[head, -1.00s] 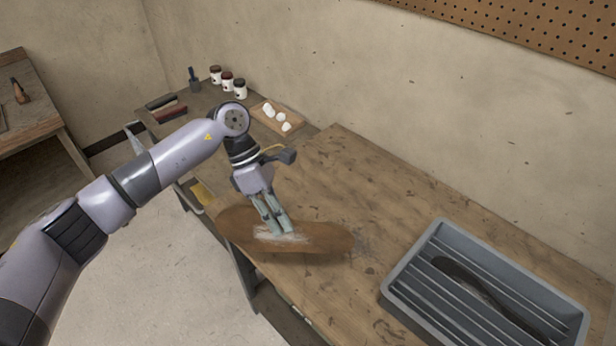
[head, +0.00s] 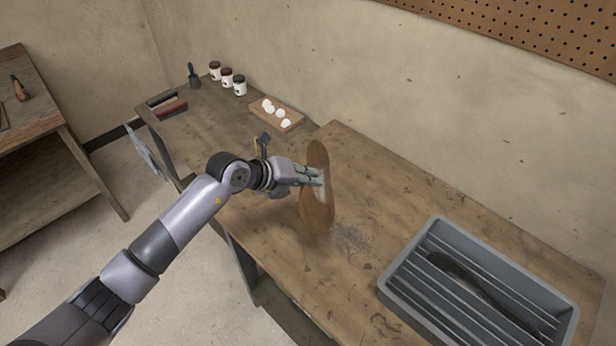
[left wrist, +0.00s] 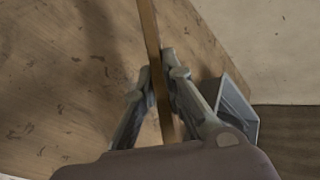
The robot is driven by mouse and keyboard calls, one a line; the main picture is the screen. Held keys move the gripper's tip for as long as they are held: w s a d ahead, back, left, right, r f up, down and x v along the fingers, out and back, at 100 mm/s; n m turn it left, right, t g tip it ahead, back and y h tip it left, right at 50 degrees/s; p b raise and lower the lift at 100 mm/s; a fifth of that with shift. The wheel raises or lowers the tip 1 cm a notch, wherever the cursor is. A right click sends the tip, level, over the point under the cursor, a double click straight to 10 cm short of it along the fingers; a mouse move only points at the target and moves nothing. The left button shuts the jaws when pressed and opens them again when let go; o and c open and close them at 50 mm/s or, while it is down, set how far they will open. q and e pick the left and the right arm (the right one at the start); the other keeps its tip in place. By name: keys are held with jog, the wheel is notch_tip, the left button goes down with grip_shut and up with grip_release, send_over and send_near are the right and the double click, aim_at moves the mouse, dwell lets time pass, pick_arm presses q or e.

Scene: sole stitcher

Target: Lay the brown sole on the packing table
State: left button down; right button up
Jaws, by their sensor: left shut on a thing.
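The brown sole (head: 318,212) stands roughly on edge over the wooden table (head: 270,225), its long side running up and down in the head view. A pale whitish patch marks its middle. My left gripper (head: 318,178) comes in from the left and is shut on the sole near its middle. In the left wrist view the sole (left wrist: 150,35) shows edge-on as a thin brown strip between the two fingertips (left wrist: 162,75). Whether its lower edge touches the table I cannot tell. My right gripper is not in view.
A grey slatted tray (head: 395,283) holding a dark sole (head: 465,280) stands at right. A grey dusty patch (head: 350,238) lies beside the brown sole. Jars (head: 227,78), brushes (head: 170,107) and a wooden board with white lumps (head: 290,124) are at the back left. The table's middle is clear.

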pick_arm(q)
notch_tip(320, 180, down, 10)
jog(key=b, duration=0.8)
jog(key=shift+r, duration=0.15)
jog(key=shift+f+b, duration=0.5)
jog(key=shift+f, duration=0.3)
jog(key=c, duration=1.6)
grip_release()
jog(key=o, duration=0.4)
